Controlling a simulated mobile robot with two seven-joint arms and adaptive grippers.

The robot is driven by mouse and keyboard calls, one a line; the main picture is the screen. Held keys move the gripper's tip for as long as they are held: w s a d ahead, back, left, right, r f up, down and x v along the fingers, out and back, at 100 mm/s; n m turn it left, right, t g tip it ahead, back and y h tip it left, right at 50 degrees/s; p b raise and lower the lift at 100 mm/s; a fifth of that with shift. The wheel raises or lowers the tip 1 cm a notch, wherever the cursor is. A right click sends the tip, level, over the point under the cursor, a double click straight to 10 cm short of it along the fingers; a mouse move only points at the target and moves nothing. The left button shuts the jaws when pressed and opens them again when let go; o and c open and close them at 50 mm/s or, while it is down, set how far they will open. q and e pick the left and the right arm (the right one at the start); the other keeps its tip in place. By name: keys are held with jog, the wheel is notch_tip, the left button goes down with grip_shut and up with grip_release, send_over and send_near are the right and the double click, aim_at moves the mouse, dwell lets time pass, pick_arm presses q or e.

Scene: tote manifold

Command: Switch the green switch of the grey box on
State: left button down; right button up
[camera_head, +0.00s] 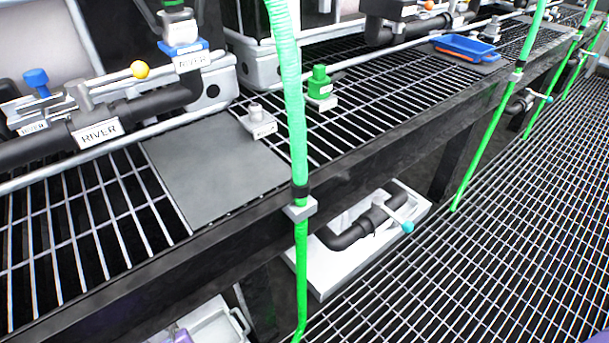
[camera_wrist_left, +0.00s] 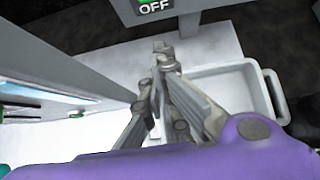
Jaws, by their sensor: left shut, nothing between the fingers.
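In the left wrist view, a sign reading OFF (camera_wrist_left: 154,7) is at the top edge, on a dark grey surface, with a sliver of green above it. The rest of that box and its switch are cut off by the frame. My left gripper (camera_wrist_left: 161,46) is shut and empty. Its fingertips point toward the sign and appear below it in the picture, apart from it. In the head view, only a bit of purple, likely my left arm, shows at the bottom left; the gripper itself is hidden there. My right gripper is in neither view.
A white tray with a handle (camera_wrist_left: 272,96) is right of the left gripper. A pale upright panel (camera_wrist_left: 75,70) stands close on its left. In the head view, a black-framed grating bench (camera_head: 150,285) and a green hose (camera_head: 293,110) lie above the low area.

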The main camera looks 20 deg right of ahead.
pick_arm(q)
jog(key=s+d+r+p, duration=0.1)
jog(key=s+r+p, duration=0.3)
jog(key=r+p, duration=0.4)
jog(key=shift+r, duration=0.5)
jog(key=shift+s, duration=0.1)
